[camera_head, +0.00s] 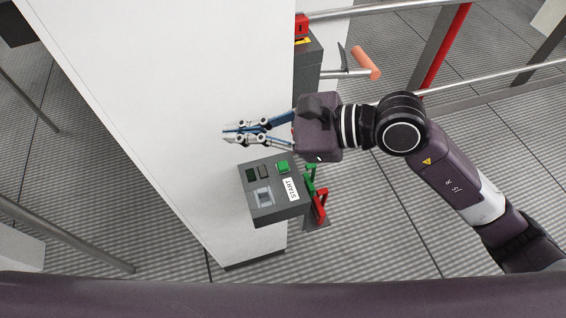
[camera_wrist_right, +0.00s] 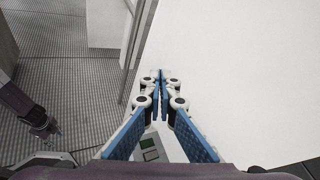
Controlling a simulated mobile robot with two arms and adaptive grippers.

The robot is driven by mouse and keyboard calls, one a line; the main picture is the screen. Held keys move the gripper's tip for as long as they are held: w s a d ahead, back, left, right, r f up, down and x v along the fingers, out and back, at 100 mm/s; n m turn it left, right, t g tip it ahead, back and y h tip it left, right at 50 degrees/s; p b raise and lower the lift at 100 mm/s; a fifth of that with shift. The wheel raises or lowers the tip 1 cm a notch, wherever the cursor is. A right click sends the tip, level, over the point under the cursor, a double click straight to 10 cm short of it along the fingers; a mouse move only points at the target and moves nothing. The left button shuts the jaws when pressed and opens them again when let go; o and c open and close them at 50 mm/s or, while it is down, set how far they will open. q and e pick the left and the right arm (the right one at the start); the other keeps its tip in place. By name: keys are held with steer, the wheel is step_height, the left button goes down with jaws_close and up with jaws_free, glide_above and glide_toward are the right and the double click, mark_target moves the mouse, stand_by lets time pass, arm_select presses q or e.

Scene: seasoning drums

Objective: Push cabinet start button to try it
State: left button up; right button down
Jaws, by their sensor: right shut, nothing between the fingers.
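The grey control box (camera_head: 256,213) sticks out from the white cabinet (camera_head: 150,80) in the head view. The green start button (camera_head: 283,167) sits on its top face, beside a white START label (camera_head: 290,188). My right gripper (camera_head: 226,133) is shut and empty, above and left of the button in the picture, apart from it. In the right wrist view its fingertips (camera_wrist_right: 160,76) meet in front of the white panel. Part of the control box (camera_wrist_right: 150,147) shows between the fingers there. My left gripper (camera_wrist_right: 45,128) shows small at the left; its jaws are unclear.
Green and red levers (camera_head: 318,201) stand just right of the box. A dark grey box with a red top (camera_head: 302,25) and an orange-handled lever (camera_head: 366,63) are behind my right arm. Metal rails (camera_head: 400,8) cross the upper right. Open floor lies right of the levers.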

mark_target(285, 167)
steer(key=w+d+f+n+t+h, duration=0.1)
steer(key=w+d+f+h, duration=0.4)
steer(key=d+f, duration=0.2)
steer(key=shift+w+d+n+t+h, duration=0.4)
steer(key=shift+d, duration=0.2)
steer(key=shift+f, duration=0.15)
step_height(285, 167, down, 8)
steer(key=b, duration=0.5)
steer(key=shift+f+b, duration=0.3)
steer(key=shift+b, duration=0.25)
stand_by(0.4)
steer(key=shift+f+b, duration=0.4)
steer(key=shift+b, duration=0.35)
